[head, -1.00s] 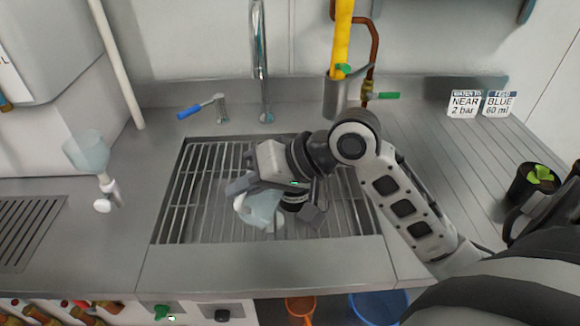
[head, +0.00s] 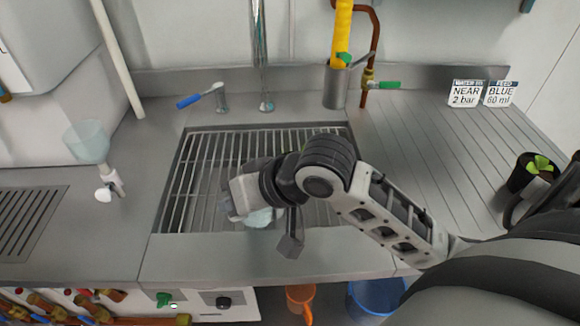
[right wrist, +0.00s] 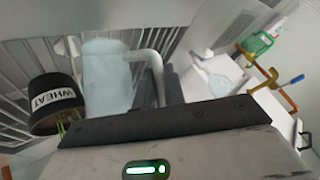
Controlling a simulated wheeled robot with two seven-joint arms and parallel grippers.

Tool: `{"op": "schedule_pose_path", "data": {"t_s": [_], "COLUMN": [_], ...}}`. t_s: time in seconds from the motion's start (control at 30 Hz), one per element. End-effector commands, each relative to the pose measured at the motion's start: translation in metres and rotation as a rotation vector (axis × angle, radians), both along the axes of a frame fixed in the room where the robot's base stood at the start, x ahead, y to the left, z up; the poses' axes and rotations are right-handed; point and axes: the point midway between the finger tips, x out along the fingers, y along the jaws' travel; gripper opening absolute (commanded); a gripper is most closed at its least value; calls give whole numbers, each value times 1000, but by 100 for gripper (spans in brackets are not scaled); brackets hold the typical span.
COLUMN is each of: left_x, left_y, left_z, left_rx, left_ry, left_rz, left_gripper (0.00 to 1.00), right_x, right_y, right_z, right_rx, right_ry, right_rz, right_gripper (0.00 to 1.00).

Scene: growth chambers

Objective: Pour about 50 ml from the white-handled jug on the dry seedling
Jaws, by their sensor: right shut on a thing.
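The pale blue translucent jug shows in the right wrist view (right wrist: 108,80), its white handle at my right gripper (right wrist: 168,88). In the head view, my right gripper (head: 256,212) is over the front part of the sink grid and covers most of the jug (head: 261,219). The gripper is shut on the jug's handle. A dark pot labelled WHEAT (right wrist: 52,103), with thin green shoots, is beside the jug in the right wrist view. My right arm hides this pot in the head view. I cannot tell whether water is flowing. My left gripper is not in view.
The sink grid (head: 200,165) lies under the right gripper. A tap (head: 264,70) and a blue-handled valve (head: 200,97) stand behind it. Another dark pot with green leaves (head: 528,173) stands at the right.

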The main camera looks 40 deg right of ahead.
Motion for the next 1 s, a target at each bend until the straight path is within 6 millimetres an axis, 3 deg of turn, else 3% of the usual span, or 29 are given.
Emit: {"op": "schedule_pose_path", "data": {"t_s": [0.37,0.7,1.0], "left_x": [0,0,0], "left_y": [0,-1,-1], "left_z": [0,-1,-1], "left_rx": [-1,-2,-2], "left_ry": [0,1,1], "left_rz": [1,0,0], "left_gripper": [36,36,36], "right_x": [-1,-7,-10], "right_y": [6,25,33], "right_z": [1,-7,-25], "right_rx": [-44,-263,-408], "right_ry": [-20,-93,-139], "right_rz": [2,2,-1], "right_gripper": [0,0,0]}}
